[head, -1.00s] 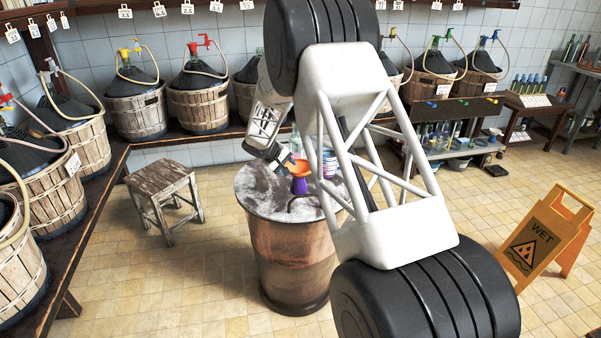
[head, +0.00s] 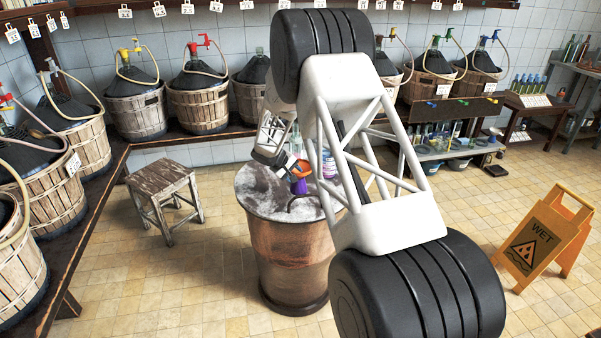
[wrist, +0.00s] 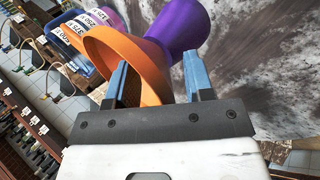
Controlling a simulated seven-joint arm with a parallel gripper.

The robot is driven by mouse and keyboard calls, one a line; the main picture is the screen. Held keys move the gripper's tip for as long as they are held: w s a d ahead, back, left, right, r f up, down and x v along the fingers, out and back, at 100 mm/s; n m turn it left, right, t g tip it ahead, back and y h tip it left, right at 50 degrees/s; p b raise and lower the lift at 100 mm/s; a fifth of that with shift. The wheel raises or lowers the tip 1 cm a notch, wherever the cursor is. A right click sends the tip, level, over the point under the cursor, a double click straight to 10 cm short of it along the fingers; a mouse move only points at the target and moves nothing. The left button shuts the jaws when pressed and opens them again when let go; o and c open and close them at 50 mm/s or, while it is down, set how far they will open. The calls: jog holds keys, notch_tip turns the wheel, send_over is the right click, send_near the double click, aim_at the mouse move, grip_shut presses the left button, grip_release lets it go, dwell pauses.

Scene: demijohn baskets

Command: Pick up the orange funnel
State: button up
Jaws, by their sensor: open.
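The orange funnel (head: 303,166) sits on top of a purple vessel (head: 300,187) on the round drum top. In the wrist view the funnel (wrist: 95,42) shows its wide mouth towards me, and the purple vessel (wrist: 180,25) is behind it. My gripper (wrist: 156,62) is open, with two blue fingers. The left finger overlaps the funnel's mouth and appears to be inside it; the right finger is beyond the rim, with the orange wall between them. I cannot tell whether either finger touches. In the head view my gripper (head: 280,163) hides part of the funnel.
The drum (head: 285,255) has a grey top with a dark curved handle-like piece on it. A purple-and-white labelled container (head: 328,165) stands close to the funnel. A wooden stool (head: 163,192) and a yellow wet-floor sign (head: 540,235) stand on the floor. Basketed demijohns line the walls.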

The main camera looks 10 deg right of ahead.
grip_shut()
dwell(0.3)
jog(key=shift+f, duration=0.1)
jog(key=shift+r, duration=5.05)
jog(key=shift+r, duration=0.1)
jog(key=w+d+r+n+t+y, duration=0.1)
jog(key=w+r+n, duration=0.4)
jog(key=r, duration=0.5)
jog(key=w+d+r+n+t+y, duration=0.2)
jog(key=w+r+n+t, duration=0.2)
jog(key=w+r, duration=0.4)
jog(key=shift+d+r+n, duration=0.4)
jog(key=shift+r+n, duration=0.1)
jog(key=shift+r, duration=0.45)
jog(key=shift+s, duration=0.1)
